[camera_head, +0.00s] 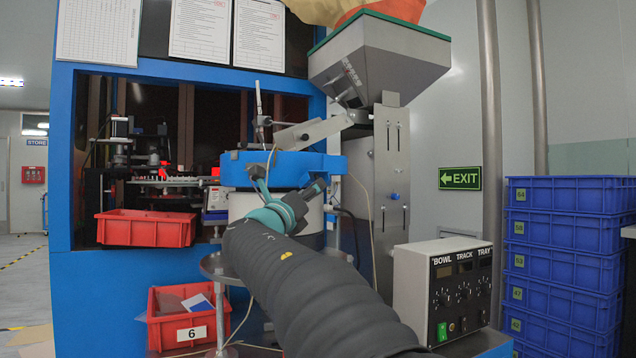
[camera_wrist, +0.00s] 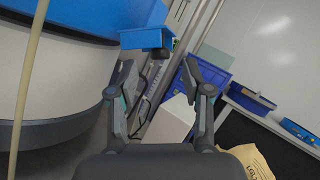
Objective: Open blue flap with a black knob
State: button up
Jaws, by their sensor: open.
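My gripper (camera_head: 289,184) is open and empty, in front of the blue-rimmed feeder bowl (camera_head: 235,172). In the wrist view, the two fingers of my gripper (camera_wrist: 160,78) stand apart with nothing between them. A small blue piece (camera_wrist: 143,39) juts from the bowl's side, beyond the fingertips. It looks like the blue flap. A small dark spot at its lower right may be the black knob (camera_wrist: 159,52). The gripper appears apart from it. In the head view, my arm and gripper cover part of the bowl, and I cannot make out the knob.
A grey hopper (camera_head: 375,65) on a metal column stands above and behind the bowl. A control box (camera_head: 410,285) stands at the lower right. Red bins (camera_head: 147,230) are at the left, blue crates (camera_head: 565,265) at the right. A thin cable (camera_wrist: 28,75) crosses close to the wrist camera.

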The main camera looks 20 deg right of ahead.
jog(key=shift+p+x, duration=0.35)
jog(key=shift+x, duration=2.15)
grip_shut()
